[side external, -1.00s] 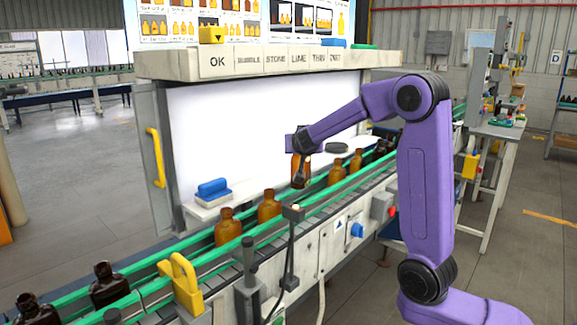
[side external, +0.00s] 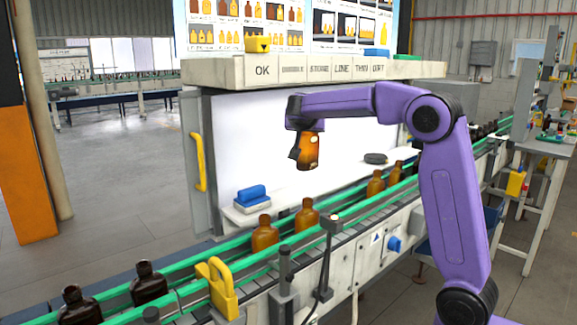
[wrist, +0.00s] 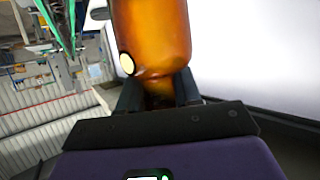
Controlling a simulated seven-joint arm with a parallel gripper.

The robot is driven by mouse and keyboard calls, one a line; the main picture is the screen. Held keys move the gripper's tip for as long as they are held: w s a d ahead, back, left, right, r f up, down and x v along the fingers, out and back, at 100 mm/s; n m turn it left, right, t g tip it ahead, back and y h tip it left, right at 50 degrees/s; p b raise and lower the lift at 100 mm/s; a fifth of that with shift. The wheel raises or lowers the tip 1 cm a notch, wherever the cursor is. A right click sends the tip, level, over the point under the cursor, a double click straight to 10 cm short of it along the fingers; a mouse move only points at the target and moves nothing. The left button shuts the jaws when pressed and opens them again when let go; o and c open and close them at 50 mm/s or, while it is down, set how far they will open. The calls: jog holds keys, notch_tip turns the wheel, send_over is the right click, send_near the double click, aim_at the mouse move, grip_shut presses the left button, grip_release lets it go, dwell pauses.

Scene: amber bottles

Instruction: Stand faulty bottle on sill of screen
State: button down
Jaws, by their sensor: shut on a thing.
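My gripper (side external: 304,134) is shut on an amber bottle (side external: 309,155), pointing down with the bottle's body below it. The bottle is raised above the conveyor, in front of the white lit screen (side external: 252,140). In the wrist view the bottle (wrist: 152,35) fills the top middle, its narrow neck between the two fingers (wrist: 160,93). A pale round spot shows on its side. The screen's sill (side external: 335,178) runs along its lower edge, below the bottle and behind the conveyor. Whether the bottle is directly over the sill is hard to tell.
Amber bottles (side external: 265,234) stand on the conveyor between green rails (side external: 205,247), with dark bottles (side external: 149,283) nearer. A blue block (side external: 251,193) on a white base and a dark disc (side external: 375,158) occupy the sill, with clear space between. A labelled shelf (side external: 297,70) overhangs the screen.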

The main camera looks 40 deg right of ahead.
jog(key=w+d+f, duration=0.1)
jog(key=w+f, duration=0.8)
jog(key=f, duration=0.2)
jog(key=shift+w+d, duration=0.25)
jog(key=shift+w, duration=0.1)
jog(key=shift+f, duration=0.2)
jog(key=c, duration=0.8)
grip_release()
